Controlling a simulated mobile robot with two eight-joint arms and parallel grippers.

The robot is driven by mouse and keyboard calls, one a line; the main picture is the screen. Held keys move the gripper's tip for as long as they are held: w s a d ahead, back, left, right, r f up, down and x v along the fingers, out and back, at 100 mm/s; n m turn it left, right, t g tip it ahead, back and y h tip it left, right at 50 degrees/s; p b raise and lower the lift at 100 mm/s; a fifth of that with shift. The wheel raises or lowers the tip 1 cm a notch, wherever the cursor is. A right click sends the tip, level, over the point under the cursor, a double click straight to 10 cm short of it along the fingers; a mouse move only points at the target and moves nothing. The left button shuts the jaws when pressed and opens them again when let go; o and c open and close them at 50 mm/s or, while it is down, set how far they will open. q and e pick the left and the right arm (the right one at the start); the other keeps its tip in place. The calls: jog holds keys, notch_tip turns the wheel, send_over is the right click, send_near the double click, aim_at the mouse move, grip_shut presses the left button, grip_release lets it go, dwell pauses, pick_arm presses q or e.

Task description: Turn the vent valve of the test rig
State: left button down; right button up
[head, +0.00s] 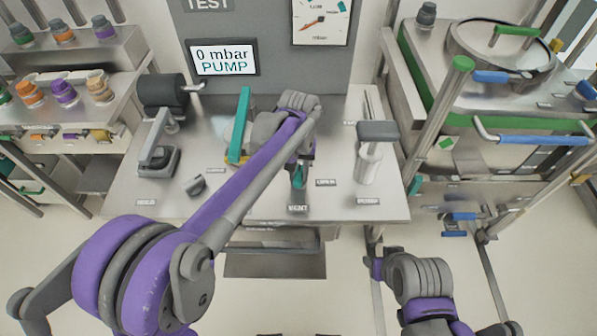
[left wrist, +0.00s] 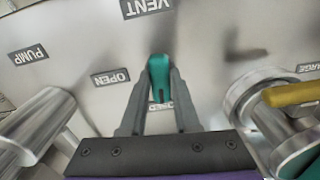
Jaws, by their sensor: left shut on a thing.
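The vent valve shows as a small teal handle (head: 298,178) on the steel rig table (head: 385,200), just behind the VENT label (head: 298,208). My left gripper (head: 300,168) reaches down over it from behind my arm. In the left wrist view the teal handle (left wrist: 159,76) sits between the two grey fingers of the left gripper (left wrist: 158,92), which are shut on it. The OPEN label (left wrist: 110,77) lies to the left of the handle there; another label is partly hidden behind the fingers. My right gripper (head: 377,266) is low at the right, away from the table, its fingers unclear.
A pump with a grey handle (head: 377,131) stands right of the valve. A larger teal lever (head: 240,126) is left of it, and a black clamp (head: 160,95) further left. The display (head: 222,57) reads 0 mbar PUMP. A cart with a lidded vessel (head: 500,45) stands at the right.

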aim_at(298, 175)
pick_arm(q)
jog(key=shift+n, duration=0.7)
jog(key=c, duration=0.6)
grip_release()
jog(key=shift+c, duration=0.2)
notch_tip(298, 175, up, 11)
jog(key=shift+p, duration=0.3)
jog(key=shift+a, duration=0.1)
jog(key=s+a+f+t, duration=0.2)
jog(key=s+a+t, duration=0.1)
jog(key=s+a, duration=0.9)
jog(key=s+a+f+t, duration=0.1)
jog(key=s+a+f, duration=0.1)
jog(key=s, duration=0.3)
jog(key=s+a+f+t+p, duration=0.1)
jog(key=s+a+f, duration=0.2)
jog(key=s+f, duration=0.2)
jog(key=shift+s, duration=0.4)
